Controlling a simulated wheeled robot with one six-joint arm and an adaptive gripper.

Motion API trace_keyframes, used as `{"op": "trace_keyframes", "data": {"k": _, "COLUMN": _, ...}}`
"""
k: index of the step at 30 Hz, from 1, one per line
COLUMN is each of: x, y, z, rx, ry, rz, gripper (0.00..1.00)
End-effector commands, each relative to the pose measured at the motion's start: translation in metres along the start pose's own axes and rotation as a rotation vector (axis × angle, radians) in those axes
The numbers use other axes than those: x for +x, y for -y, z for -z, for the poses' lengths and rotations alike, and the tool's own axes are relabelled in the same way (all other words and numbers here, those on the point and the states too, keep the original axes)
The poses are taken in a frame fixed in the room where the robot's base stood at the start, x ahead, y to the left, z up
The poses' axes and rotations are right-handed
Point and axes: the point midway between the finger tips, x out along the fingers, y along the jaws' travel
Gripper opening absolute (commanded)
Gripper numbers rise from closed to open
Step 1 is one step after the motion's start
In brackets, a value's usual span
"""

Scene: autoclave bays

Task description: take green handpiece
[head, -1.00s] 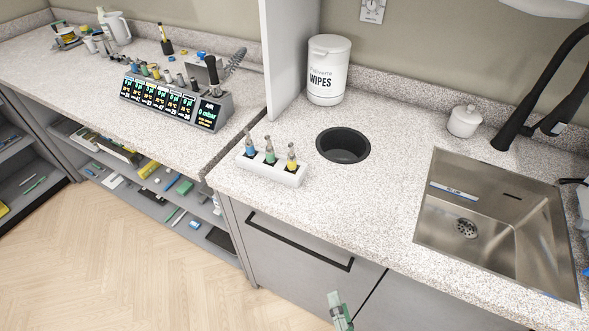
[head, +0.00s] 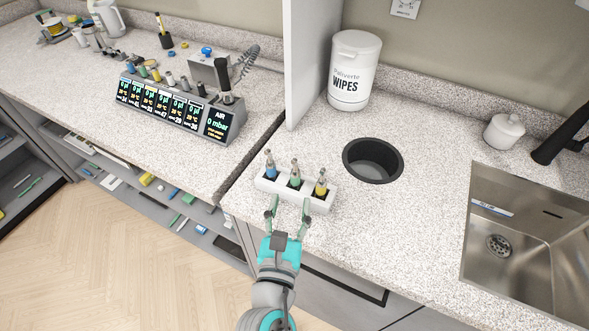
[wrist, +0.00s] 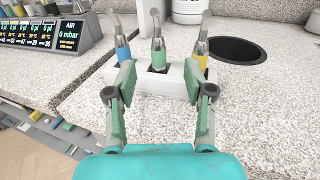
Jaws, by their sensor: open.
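The green handpiece (head: 295,177) stands upright in the middle slot of a white holder (head: 322,204) near the counter's front edge. A blue handpiece (head: 270,168) stands to its left and a yellow one (head: 320,186) to its right. My gripper (head: 288,204) is open and empty just in front of the holder. In the wrist view the green handpiece (wrist: 159,55) shows between and beyond my open fingers (wrist: 161,82). The left finger partly overlaps the blue handpiece (wrist: 122,48), and the right finger is close to the yellow one (wrist: 202,48).
A round black-rimmed hole (head: 373,160) lies right of the holder, with a steel sink (head: 500,245) farther right. A wipes tub (head: 353,70) stands behind beside a white upright panel (head: 309,60). A display unit (head: 180,108) sits on the left counter.

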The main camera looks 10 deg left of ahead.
Motion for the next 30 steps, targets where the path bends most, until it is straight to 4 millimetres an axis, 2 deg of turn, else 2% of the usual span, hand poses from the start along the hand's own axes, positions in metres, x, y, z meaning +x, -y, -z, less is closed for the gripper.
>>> {"op": "trace_keyframes", "data": {"k": 6, "x": 0.033, "y": 0.001, "z": 0.001, "rx": 0.002, "ry": 0.001, "rz": 0.003, "gripper": 0.53}}
{"op": "trace_keyframes", "data": {"k": 14, "x": 0.050, "y": 0.000, "z": 0.003, "rx": 0.003, "ry": 0.000, "rz": 0.001, "gripper": 0.53}}
{"op": "trace_keyframes", "data": {"k": 22, "x": 0.086, "y": -0.003, "z": 0.011, "rx": 0.005, "ry": 0.001, "rz": 0.001, "gripper": 0.53}}
{"op": "trace_keyframes", "data": {"k": 30, "x": 0.095, "y": -0.003, "z": 0.012, "rx": 0.005, "ry": -0.001, "rz": -0.001, "gripper": 0.53}}
